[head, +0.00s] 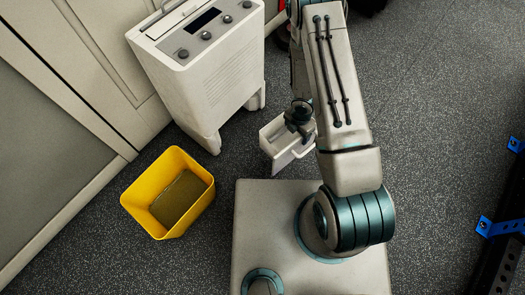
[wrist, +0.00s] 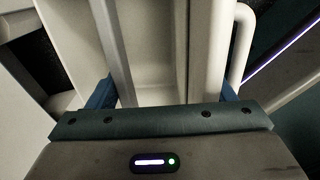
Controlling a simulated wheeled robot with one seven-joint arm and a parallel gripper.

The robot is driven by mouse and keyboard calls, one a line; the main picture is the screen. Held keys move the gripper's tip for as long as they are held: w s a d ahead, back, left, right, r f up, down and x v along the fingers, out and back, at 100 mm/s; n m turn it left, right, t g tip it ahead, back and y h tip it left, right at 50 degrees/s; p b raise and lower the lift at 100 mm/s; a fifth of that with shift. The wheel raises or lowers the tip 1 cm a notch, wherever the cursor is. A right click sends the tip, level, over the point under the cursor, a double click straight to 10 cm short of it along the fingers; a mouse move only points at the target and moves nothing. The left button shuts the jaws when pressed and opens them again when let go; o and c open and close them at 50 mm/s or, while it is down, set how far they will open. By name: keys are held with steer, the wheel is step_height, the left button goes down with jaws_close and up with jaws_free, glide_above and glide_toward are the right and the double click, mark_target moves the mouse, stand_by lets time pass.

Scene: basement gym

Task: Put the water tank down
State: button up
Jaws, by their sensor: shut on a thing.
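The water tank (head: 279,151) is a whitish open-topped box, held tilted in front of my base in the head view. My gripper (head: 299,113) is shut on it at its upper edge. In the wrist view the tank's pale walls (wrist: 165,60) fill the middle between my blue fingers, with a rounded handle (wrist: 241,50) at the right. My fingertips are hidden. I cannot tell whether the tank touches the floor.
A white dehumidifier-like appliance (head: 215,85) with knobs stands behind and left of the tank. A yellow bucket (head: 160,215) with murky contents stands on the speckled floor (head: 95,240) at the left. Cabinets (head: 50,120) line the left side. A dark rack with blue brackets (head: 497,228) is at the right.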

mark_target(269, 136)
steer(key=w+a+f+b, duration=0.1)
steer(key=a+f, duration=0.2)
steer(key=w+a+f+n+b, duration=0.1)
steer(key=w+a+f, duration=0.1)
steer(key=a+f, duration=0.1)
steer(key=w+a+f+n+b, duration=0.1)
steer(key=w+a+f, duration=0.1)
steer(key=a+f, duration=0.2)
steer(key=shift+w+f+b, duration=0.25)
steer(key=shift+b, duration=0.05)
step_height(269, 136, down, 4)
steer(key=shift+f+b, duration=0.1)
steer(key=shift+b, duration=0.9)
steer(key=o, duration=1.9)
steer(key=shift+c, duration=0.2)
